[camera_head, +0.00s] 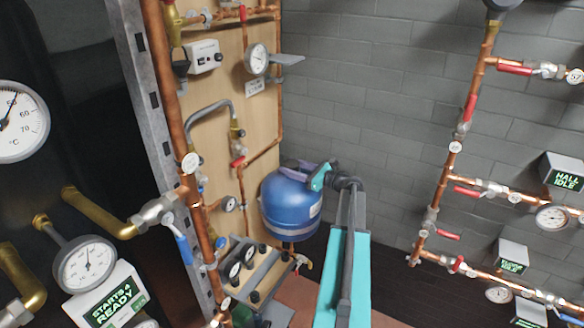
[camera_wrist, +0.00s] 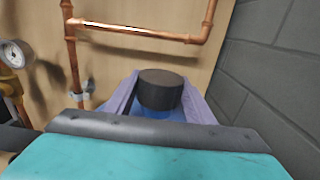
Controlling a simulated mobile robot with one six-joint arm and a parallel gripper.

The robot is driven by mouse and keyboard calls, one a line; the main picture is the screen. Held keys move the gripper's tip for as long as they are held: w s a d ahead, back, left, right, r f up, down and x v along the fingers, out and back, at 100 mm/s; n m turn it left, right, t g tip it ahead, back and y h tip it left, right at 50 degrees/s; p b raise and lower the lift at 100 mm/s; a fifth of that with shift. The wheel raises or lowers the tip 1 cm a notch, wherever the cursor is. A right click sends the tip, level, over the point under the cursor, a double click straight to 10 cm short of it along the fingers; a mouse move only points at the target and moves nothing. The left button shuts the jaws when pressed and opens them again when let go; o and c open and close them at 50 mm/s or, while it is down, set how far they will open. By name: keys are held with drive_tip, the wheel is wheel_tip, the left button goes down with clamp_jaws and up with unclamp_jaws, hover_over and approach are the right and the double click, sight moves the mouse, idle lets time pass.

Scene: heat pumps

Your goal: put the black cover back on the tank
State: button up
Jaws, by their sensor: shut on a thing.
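The blue tank (camera_head: 288,208) hangs low by the wooden board in the head view. A strip of its blue top shows in the wrist view (camera_wrist: 160,114). The black cover (camera_wrist: 161,89) is a short dark cylinder between the two purple fingers of my gripper (camera_wrist: 160,88). My gripper is shut on it, one finger on each side. In the head view my gripper (camera_head: 300,168) is at the top of the tank. There the cover is not clearly visible. I cannot tell whether the cover touches the tank; its lower edge appears right over the blue surface.
Copper pipes (camera_wrist: 140,32) run on the wooden board (camera_head: 262,110) behind the tank. A gauge (camera_wrist: 15,54) is at the left in the wrist view. A grey block wall (camera_head: 365,90) lies to the right.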

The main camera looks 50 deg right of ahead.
drive_tip(key=shift+f, duration=0.8)
idle(1.2)
drive_tip(key=o, duration=1.4)
drive_tip(key=shift+s+d, duration=0.1)
drive_tip(key=shift+s, duration=0.15)
drive_tip(key=shift+v, duration=3.75)
drive_tip(key=shift+s, duration=0.2)
